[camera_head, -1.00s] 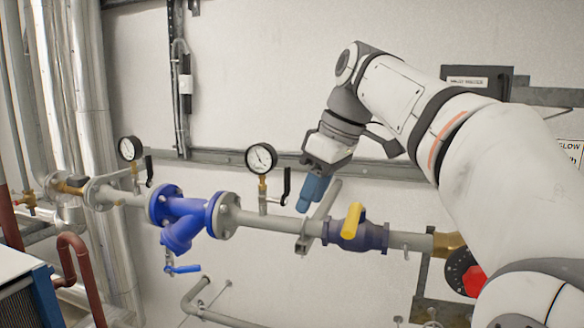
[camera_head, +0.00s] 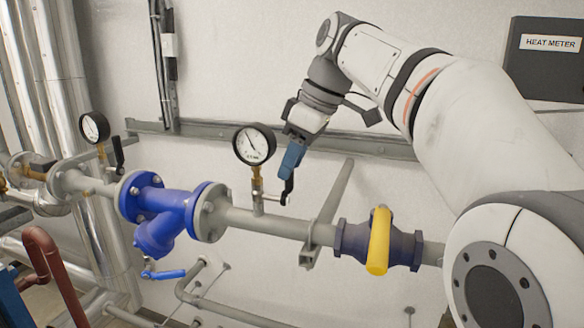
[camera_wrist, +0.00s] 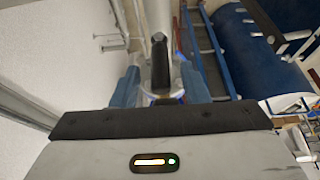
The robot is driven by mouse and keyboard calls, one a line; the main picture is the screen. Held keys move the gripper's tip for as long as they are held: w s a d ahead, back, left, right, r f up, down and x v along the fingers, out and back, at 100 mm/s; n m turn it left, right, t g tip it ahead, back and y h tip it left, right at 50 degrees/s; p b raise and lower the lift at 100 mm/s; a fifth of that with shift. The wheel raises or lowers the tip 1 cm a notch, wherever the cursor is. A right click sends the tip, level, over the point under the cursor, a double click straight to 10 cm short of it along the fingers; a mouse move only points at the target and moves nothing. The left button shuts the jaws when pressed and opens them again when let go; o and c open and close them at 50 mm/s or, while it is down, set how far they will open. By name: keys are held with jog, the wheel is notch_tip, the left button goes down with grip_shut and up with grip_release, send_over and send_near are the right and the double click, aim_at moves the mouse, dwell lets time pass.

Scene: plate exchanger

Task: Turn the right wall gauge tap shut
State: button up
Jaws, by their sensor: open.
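The right wall gauge (camera_head: 254,144) is a round white dial with a black rim on a brass stem above the grey pipe. Its tap has a black lever (camera_head: 288,191) standing upright to the right of the stem. My gripper (camera_head: 291,162) is at the lever's top, its blue fingers pointing down and partly hiding it. In the wrist view the black lever (camera_wrist: 161,66) shows between the two blue fingers of my gripper (camera_wrist: 160,86), with a finger apart on each side. The gripper is open. Whether a finger touches the lever I cannot tell.
The left gauge (camera_head: 95,128) has a similar black lever. A blue strainer (camera_head: 160,210) sits on the pipe at left. A valve with a yellow handle (camera_head: 379,241) is to the right. A grey rail (camera_head: 215,137) runs along the wall behind.

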jog(key=shift+x, duration=1.15)
jog(key=shift+s, duration=0.1)
grip_shut()
